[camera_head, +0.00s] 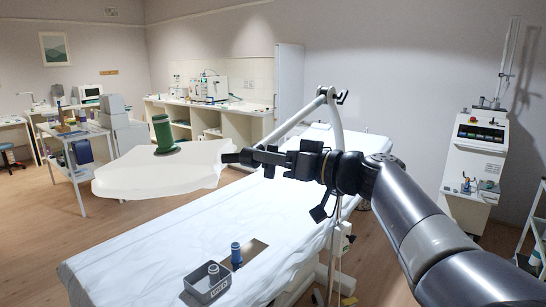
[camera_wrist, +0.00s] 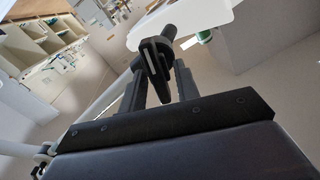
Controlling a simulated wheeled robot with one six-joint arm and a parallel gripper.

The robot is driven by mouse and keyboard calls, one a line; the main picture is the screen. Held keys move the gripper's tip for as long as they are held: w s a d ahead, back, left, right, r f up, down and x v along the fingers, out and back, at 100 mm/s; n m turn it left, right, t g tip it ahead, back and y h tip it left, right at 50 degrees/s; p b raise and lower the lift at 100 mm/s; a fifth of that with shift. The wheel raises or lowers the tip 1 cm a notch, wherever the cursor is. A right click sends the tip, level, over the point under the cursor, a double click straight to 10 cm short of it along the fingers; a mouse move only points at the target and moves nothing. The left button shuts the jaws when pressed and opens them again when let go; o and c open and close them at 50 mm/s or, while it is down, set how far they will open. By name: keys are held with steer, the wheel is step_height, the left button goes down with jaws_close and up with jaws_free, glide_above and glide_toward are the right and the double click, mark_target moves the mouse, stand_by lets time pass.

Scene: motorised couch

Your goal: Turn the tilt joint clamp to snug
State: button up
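The tilt joint clamp is a dark lever-like piece (camera_wrist: 153,56) on a dark joint beside the white plate (camera_wrist: 190,18) in the wrist view. In the head view the white plate (camera_head: 150,182) hangs over the couch, and the dark joint (camera_head: 231,157) is at its right edge. My gripper (camera_head: 262,157) points left at this joint. In the wrist view my gripper (camera_wrist: 158,85) has its two fingers apart, one on each side of the lever. A gap shows at the right finger; contact on the left is unclear. The clamp's marking is not readable.
A green cylinder (camera_head: 163,134) stands on the plate. A jointed white support arm (camera_head: 298,117) rises behind my gripper. The white-covered couch (camera_head: 140,255) lies below, with a grey tray (camera_head: 207,284) and a blue bottle (camera_head: 236,258). A machine cart (camera_head: 474,158) stands at right.

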jaws_close()
steer(key=m+b, duration=0.2)
steer(key=m, duration=0.1)
steer(key=shift+w+f, duration=0.15)
steer(key=m, duration=0.5)
steer(key=shift+w+d+m, duration=0.1)
steer(key=shift+d+m, duration=0.05)
steer(key=shift+m, duration=0.15)
stand_by(0.5)
steer(key=shift+o, duration=1.4)
jaws_free()
steer(key=shift+d+f, duration=0.1)
